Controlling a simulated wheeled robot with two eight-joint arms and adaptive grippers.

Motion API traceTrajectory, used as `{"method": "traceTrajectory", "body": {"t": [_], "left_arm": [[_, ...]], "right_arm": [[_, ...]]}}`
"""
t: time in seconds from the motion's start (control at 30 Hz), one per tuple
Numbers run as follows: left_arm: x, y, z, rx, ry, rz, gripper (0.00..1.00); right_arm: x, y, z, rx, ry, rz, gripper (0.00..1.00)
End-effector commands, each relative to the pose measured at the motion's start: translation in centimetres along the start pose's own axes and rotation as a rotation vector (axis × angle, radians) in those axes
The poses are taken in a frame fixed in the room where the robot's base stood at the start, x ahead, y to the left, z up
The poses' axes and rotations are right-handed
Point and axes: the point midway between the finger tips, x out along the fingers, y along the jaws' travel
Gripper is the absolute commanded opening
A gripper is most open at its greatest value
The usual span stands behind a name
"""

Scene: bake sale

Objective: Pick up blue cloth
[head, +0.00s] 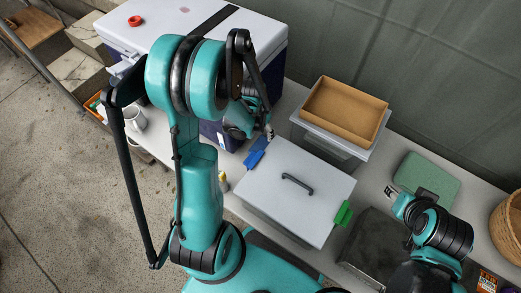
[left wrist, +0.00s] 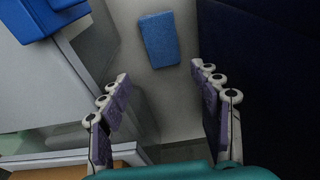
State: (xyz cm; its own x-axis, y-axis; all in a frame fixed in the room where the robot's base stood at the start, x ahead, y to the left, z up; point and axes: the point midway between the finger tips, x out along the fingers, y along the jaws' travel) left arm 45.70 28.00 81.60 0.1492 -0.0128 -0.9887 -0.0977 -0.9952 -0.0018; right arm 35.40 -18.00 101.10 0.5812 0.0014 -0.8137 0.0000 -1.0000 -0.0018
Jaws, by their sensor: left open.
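The blue cloth (left wrist: 160,40) is a small flat blue rectangle on the pale table top in the left wrist view. It lies in the gap between a lidded box and a dark blue wall.
A lidded box (head: 298,190) with blue and green latches stands right of the gap. A cooler (head: 262,38) stands to the left. A brown tray (head: 345,107) sits on a clear bin behind. A mug (head: 135,119) and a wicker basket (head: 508,228) stand farther off.

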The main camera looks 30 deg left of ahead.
Motion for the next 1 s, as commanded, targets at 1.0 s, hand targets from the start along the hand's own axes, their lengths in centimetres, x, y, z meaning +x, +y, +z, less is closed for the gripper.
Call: {"method": "traceTrajectory", "body": {"t": [1.0], "left_arm": [[10.9, -0.4, 1.1, 0.001, -0.001, 0.0, 0.64]], "right_arm": [[6.5, 0.0, 4.6, 0.0, 0.0, 0.0, 0.4]]}}
